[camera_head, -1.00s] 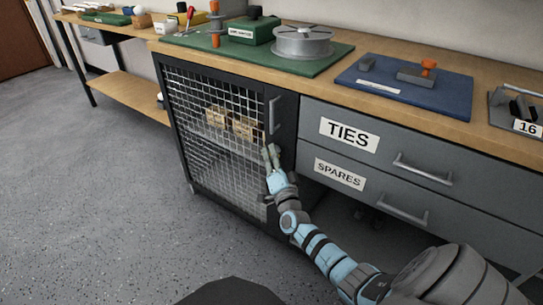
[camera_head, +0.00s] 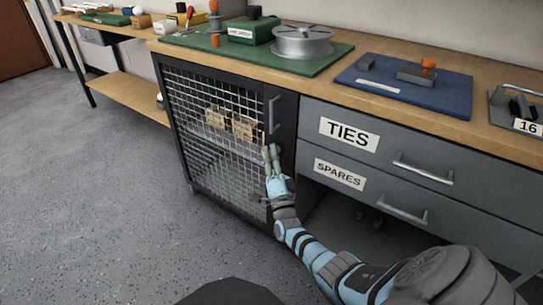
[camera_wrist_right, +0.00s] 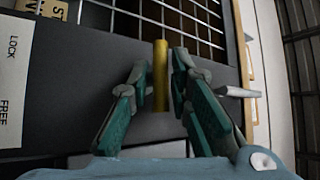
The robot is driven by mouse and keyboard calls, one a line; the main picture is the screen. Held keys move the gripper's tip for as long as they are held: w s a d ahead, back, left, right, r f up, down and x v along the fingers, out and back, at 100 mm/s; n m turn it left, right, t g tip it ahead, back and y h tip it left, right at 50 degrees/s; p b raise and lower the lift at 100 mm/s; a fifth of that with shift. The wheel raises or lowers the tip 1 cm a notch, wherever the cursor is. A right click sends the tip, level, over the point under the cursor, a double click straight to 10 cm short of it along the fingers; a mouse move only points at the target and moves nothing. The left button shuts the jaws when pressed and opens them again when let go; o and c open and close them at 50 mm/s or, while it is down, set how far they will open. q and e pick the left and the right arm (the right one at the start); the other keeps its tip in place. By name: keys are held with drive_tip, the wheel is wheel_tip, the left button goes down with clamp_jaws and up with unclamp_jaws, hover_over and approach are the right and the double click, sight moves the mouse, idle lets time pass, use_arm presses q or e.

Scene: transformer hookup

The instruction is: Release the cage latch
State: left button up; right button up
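The cage (camera_head: 215,145) is a dark-framed cabinet door with wire mesh under the bench. Its grey handle (camera_head: 273,114) stands on the right frame bar. My right gripper (camera_head: 271,152) is at that bar, just below the handle. In the right wrist view, a yellow latch bar (camera_wrist_right: 160,75) lies between the fingers of my right gripper (camera_wrist_right: 162,82). A white label (camera_wrist_right: 12,80) reading LOCK and FREE is on the dark frame to the left. My left gripper is not in view.
Grey drawers marked TIES (camera_head: 349,134) and SPARES (camera_head: 340,175) sit right of the cage, with protruding handles. Small boxes (camera_head: 232,124) show behind the mesh. A green mat (camera_head: 200,42) and a blue mat (camera_head: 408,85) lie on the bench. The floor at left is clear.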

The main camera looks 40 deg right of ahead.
drive_tip(key=v, duration=1.2)
